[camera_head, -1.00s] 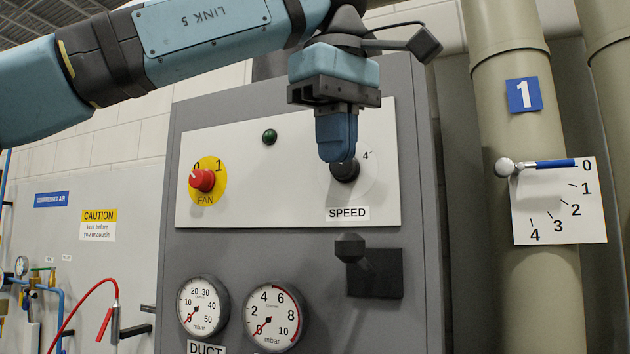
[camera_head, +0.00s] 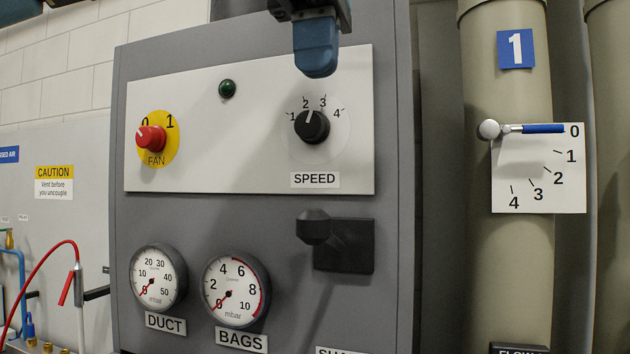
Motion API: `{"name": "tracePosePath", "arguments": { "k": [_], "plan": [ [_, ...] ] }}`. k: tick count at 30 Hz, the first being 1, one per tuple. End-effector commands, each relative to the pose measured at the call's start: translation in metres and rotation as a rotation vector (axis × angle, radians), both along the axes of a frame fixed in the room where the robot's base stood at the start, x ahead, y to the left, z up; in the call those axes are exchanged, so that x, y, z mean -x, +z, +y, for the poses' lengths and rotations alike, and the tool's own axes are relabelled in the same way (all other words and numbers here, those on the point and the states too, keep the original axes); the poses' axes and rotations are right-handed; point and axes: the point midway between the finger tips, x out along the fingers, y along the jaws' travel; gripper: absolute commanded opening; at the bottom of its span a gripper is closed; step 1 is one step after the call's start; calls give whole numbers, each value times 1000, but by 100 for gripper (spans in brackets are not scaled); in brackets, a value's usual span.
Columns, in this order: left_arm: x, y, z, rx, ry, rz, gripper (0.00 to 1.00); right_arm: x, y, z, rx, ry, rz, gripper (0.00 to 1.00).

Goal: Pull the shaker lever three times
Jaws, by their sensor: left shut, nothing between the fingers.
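The shaker lever (camera_head: 313,226) is a black lever with a blunt knob, sticking out from a black square plate (camera_head: 352,247) on the grey cabinet. A label cut off at the bottom edge below it begins "SHA". My left gripper (camera_head: 316,72) is at the top of the view with its blue fingers shut and empty. In the picture it is above the speed knob and well above the lever, not touching either. My right gripper is not in view.
The black speed knob (camera_head: 312,126) points roughly between 2 and 3. The red fan switch (camera_head: 150,139), the green lamp (camera_head: 227,89), the DUCT gauge (camera_head: 158,277) and the BAGS gauge (camera_head: 236,289) share the cabinet. A blue-handled valve (camera_head: 540,129) is on the right pipe.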

Motion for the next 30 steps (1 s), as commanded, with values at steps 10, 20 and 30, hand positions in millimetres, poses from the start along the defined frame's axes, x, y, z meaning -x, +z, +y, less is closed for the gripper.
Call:
{"name": "tracePosePath", "arguments": {
  "k": [10,20,30],
  "plan": [
    [0,-70,1,4,-4,1,0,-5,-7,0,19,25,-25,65],
    [1,-115,1,1,0,-2,0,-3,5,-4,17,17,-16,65],
    [0,-126,1,3,0,-1,0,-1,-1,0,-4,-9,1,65]
  ]
}}
